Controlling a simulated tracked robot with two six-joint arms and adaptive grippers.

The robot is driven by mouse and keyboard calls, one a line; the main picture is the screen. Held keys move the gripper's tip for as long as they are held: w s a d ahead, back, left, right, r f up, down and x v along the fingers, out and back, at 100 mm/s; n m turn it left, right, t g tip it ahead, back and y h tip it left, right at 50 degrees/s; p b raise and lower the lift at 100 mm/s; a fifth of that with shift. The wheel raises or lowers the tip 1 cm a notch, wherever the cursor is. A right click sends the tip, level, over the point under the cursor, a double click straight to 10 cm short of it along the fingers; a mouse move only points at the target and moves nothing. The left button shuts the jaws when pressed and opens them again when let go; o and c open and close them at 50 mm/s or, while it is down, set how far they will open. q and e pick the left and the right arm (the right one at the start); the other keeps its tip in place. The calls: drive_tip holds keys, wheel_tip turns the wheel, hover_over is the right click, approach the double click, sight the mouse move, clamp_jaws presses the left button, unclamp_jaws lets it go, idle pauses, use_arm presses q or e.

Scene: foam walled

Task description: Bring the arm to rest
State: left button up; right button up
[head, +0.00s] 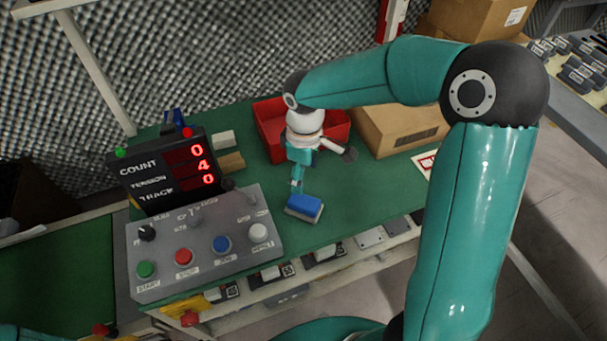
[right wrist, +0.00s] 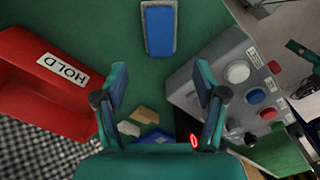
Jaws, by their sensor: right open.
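My right arm reaches in from the right and over the green table (head: 360,190). My right gripper (head: 297,178) points down above the table, just behind a blue block with a grey base (head: 305,206). In the right wrist view the two fingers (right wrist: 161,88) stand wide apart with nothing between them. The blue block (right wrist: 159,30) lies beyond the fingertips there, apart from them. My left gripper does not show.
A red bin (head: 268,125) marked HOLD and a cardboard box (head: 400,128) stand behind the gripper. Left are a button panel (head: 205,250) and a display (head: 165,170) reading 0, 4, 0. Bare green table lies right of the block.

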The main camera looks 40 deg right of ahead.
drive_tip(key=s+a+f+m+g+y+p, duration=0.1)
drive_tip(key=s+a+f+m+y+p, duration=0.15)
drive_tip(key=s+a+f+p, duration=0.5)
drive_tip(key=s+a+f+m+g+y+p, duration=0.25)
drive_tip(key=s+a+f+p, duration=0.25)
drive_tip(key=s+a, duration=0.45)
drive_tip(key=w+m+t, duration=0.1)
drive_tip(key=w+d+m+t, duration=0.1)
drive_tip(key=w+f+m+t+h, duration=0.1)
drive_tip(key=t, duration=0.1)
drive_tip(key=shift+d+f+b, duration=0.1)
drive_tip(key=shift+d+b, duration=0.25)
drive_tip(key=shift+b, duration=0.05)
